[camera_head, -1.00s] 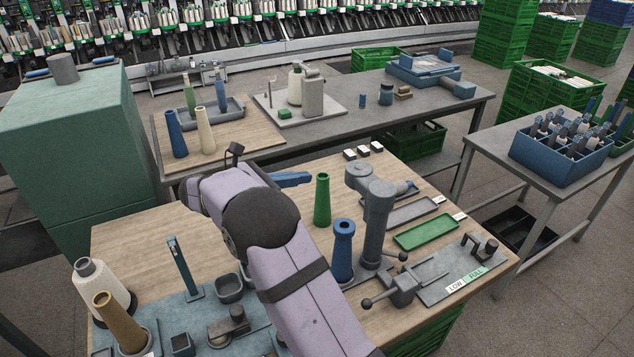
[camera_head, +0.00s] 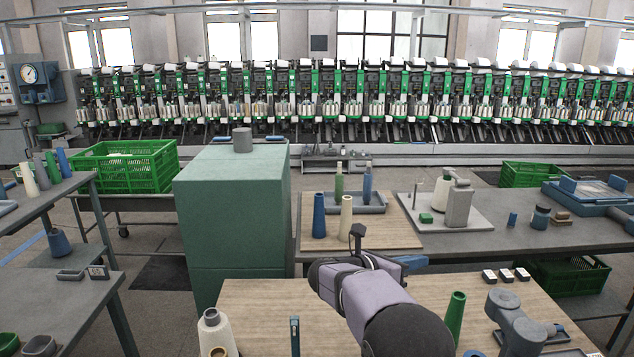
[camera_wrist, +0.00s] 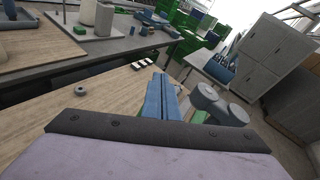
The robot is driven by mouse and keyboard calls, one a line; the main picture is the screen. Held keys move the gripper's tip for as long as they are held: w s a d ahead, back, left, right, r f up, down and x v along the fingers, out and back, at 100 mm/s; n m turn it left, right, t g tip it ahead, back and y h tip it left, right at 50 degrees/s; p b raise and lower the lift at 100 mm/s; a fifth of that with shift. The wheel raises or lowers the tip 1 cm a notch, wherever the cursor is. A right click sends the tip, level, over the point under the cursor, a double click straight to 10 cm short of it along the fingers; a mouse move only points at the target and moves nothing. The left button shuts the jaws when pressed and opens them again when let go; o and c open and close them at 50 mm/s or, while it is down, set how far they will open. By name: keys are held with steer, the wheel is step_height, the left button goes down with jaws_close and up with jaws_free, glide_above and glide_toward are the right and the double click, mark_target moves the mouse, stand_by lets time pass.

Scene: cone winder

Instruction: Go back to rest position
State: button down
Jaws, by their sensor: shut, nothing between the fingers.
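My gripper (camera_head: 412,263) shows in the head view as blue fingers beyond my lilac arm, over the far part of the wooden-topped work table (camera_head: 262,305). In the wrist view its two blue fingers (camera_wrist: 161,98) lie side by side, closed together and empty. A green cone (camera_head: 455,318) stands on the table to the right of my arm. A grey post-like fixture (camera_head: 512,322) stands further right, and it also shows in the wrist view (camera_wrist: 215,103) just right of the fingers.
A white yarn cone (camera_head: 216,332) stands at the table's front left. A green cabinet (camera_head: 232,225) rises behind the table's left end. The rear bench (camera_head: 500,235) holds blue and cream cones and a scale-like unit. Small black-and-white blocks (camera_head: 505,275) sit along the table's far right edge.

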steer(key=w+a+r+n+t+y+p, duration=0.2)
steer(key=w+a+r+n+t+y, duration=0.25)
steer(key=n, duration=0.95)
steer(key=s+a+f+n+y+p, duration=0.1)
steer(key=s+a+f+n+y, duration=0.6)
steer(key=n, duration=0.6)
steer(key=s+f+n+g+p, duration=0.1)
steer(key=s+f+n+g, duration=0.2)
steer(key=s+n, duration=0.3)
steer(key=s+d+f+n+g+y+p, duration=0.1)
steer(key=s+f+n+g, duration=0.3)
steer(key=s, duration=1.2)
steer(key=s+f+n+g+y+p, duration=0.1)
steer(key=s+f+n+g, duration=0.3)
steer(key=s+n, duration=0.4)
steer(key=s, duration=0.4)
steer(key=shift+d+g, duration=0.15)
steer(key=shift+g, duration=0.2)
